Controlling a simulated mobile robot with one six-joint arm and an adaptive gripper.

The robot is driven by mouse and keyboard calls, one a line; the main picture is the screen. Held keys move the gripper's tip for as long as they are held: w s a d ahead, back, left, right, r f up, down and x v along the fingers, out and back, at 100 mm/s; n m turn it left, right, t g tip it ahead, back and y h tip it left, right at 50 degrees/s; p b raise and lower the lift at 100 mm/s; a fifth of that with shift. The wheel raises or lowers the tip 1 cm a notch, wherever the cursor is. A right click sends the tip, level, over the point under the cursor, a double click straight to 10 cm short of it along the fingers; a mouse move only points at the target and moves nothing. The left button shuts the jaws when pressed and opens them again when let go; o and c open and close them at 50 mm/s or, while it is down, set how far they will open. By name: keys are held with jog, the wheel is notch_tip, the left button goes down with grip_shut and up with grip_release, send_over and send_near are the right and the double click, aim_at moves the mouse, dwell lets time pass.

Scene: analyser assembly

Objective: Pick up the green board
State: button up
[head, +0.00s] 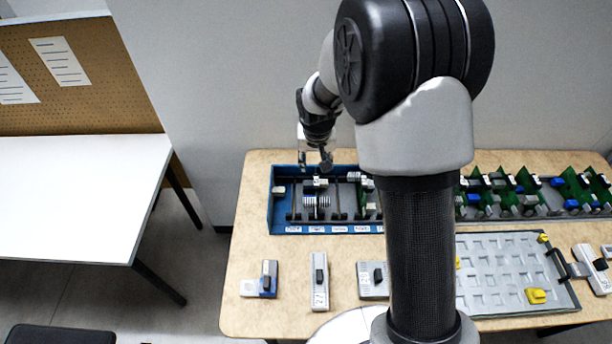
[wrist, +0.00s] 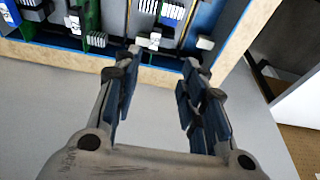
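Several green boards (head: 577,186) stand in the rack at the back right of the table, fitted with blue, white and grey parts. More green boards stand nearer my arm (head: 475,187), partly hidden behind it. In the wrist view a narrow green board (wrist: 92,20) shows at the upper left, beyond the fingers. My gripper (head: 315,161) is over the back edge of the blue tray (head: 271,205), left of the green boards. Its fingers are apart with nothing between them, as the wrist view also shows (wrist: 158,80).
The blue tray holds several metal parts and rods. Small modules (head: 320,282) lie along the table front. A grey grid tray (head: 503,268) with yellow pieces lies front right. A white table (head: 75,195) stands left, and the wall (head: 235,90) is behind.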

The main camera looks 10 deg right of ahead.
aim_at(316, 184)
jog(key=b+x, duration=0.1)
jog(key=x, duration=0.4)
jog(key=b+x, duration=0.1)
jog(key=x, duration=0.5)
jog(key=b+x, duration=0.1)
jog(key=x, duration=0.4)
jog(key=shift+s+d+f, duration=0.3)
jog(key=shift+d+f, duration=0.1)
jog(key=shift+d, duration=0.05)
jog(key=shift+c, duration=0.4)
grip_shut()
